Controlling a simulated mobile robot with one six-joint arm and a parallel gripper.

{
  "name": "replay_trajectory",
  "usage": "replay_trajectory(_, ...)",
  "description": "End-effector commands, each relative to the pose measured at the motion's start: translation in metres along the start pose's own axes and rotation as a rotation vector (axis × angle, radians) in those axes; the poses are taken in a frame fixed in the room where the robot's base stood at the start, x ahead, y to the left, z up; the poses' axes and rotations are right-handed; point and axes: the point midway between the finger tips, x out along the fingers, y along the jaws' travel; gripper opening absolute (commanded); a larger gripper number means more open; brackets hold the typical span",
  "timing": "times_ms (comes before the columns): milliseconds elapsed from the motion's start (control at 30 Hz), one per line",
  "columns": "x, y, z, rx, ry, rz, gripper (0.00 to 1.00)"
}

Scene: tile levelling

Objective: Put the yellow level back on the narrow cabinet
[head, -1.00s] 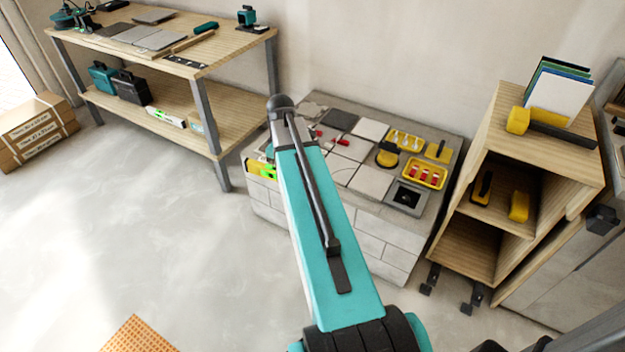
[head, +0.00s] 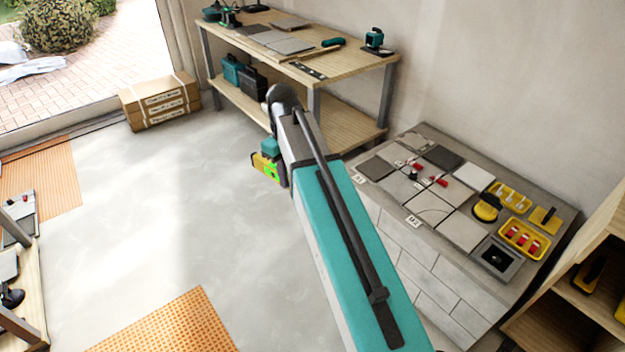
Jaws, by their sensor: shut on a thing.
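My gripper (head: 268,155) is at the far end of my teal arm, mostly hidden behind it. It is shut on the yellow level (head: 267,169), a short yellow piece with bright green parts, held in the air over the open floor. Part of the level may be hidden by the arm. An open wooden cabinet (head: 592,236), likely the narrow cabinet, is cut off at the right edge.
A block-built plinth (head: 405,265) with tiles, yellow trays and a suction cup stands to the right. A wooden workbench (head: 357,68) is at the back. Cardboard boxes (head: 160,101) lie by the doorway. An orange perforated mat (head: 170,325) and a shelf unit (head: 35,290) are lower left.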

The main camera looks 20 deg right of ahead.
Motion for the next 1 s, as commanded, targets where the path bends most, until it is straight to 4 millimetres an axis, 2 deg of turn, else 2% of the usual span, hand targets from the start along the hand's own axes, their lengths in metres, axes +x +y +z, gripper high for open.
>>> replay_trajectory(100,-0.006,-0.013,-0.008,-0.006,0.001,0.001,0.0)
replay_trajectory(233,-0.008,-0.017,-0.01,-0.005,0.0,0.0,0.0)
replay_trajectory(1000,-0.008,-0.013,-0.008,0.002,0.0,0.0,0.0)
